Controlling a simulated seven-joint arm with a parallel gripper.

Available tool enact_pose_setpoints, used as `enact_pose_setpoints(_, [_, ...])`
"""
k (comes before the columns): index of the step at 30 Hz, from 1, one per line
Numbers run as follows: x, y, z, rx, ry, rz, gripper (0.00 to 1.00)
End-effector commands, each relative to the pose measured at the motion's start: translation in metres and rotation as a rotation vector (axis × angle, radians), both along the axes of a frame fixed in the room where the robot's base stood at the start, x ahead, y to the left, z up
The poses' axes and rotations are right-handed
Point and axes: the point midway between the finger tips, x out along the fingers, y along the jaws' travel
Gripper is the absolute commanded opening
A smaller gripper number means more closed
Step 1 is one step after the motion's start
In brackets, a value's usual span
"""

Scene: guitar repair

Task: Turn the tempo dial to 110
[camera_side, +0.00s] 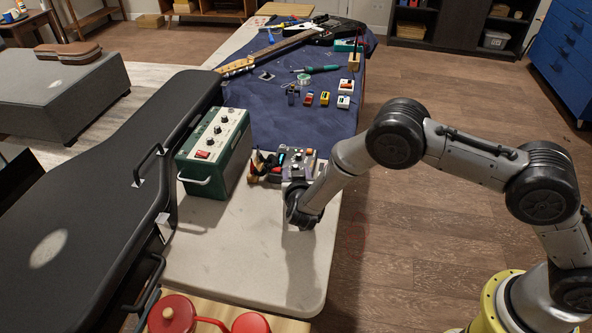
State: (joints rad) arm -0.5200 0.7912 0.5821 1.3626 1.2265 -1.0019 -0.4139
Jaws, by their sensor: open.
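My gripper (296,165) is at the far end of my wrist, over the back part of the pale table. It is small and overlaps a dark cluster of small items, so its fingers are hard to pick out; it is open. I cannot make out a tempo dial or any number scale. A green box (215,150) with small round knobs (217,129) and a red switch on its pale top panel stands just left of my gripper, apart from it. I cannot tell whether one of its knobs is the tempo dial. Anything directly behind my gripper and wrist is hidden.
The pale table (235,240) is bare in front. A blue cloth (265,120) holds several small pedals, a soldering iron and a guitar (335,30). A long black case (100,160) lies at left; red pots are at the front.

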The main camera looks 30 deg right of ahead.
Motion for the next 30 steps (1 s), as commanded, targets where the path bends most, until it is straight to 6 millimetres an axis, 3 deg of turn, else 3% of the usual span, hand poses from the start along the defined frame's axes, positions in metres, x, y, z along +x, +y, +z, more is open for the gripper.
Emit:
enact_pose_setpoints(9, [-0.056,0.033,0.027,0.0,-0.001,0.004,0.55])
enact_pose_setpoints(15, [-0.081,0.046,0.038,0.0,-0.001,0.002,0.55])
enact_pose_setpoints(30, [-0.09,0.05,0.043,0.0,-0.001,-0.002,0.55])
